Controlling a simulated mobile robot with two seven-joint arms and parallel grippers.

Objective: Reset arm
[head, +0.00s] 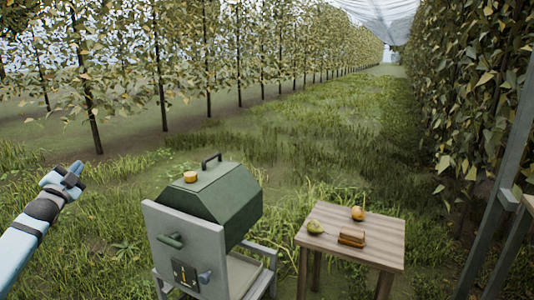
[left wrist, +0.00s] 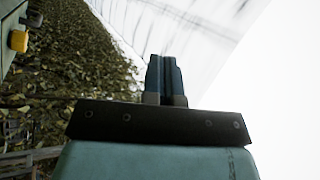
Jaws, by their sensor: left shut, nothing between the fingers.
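My left gripper (head: 72,174) is raised at the left of the head view, above the grass and to the left of the green lidded box. It is shut and empty. In the left wrist view its two dark fingers (left wrist: 166,76) are together, with pale sky and a white canopy behind them. My right gripper is in neither view.
A green lidded box (head: 222,205) on a grey stand has a small orange-yellow object (head: 190,176) on top. To its right, a wooden table (head: 376,222) holds a green pear (head: 315,228), an orange fruit (head: 358,213) and a small brown block (head: 352,238). Tree rows flank the grass.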

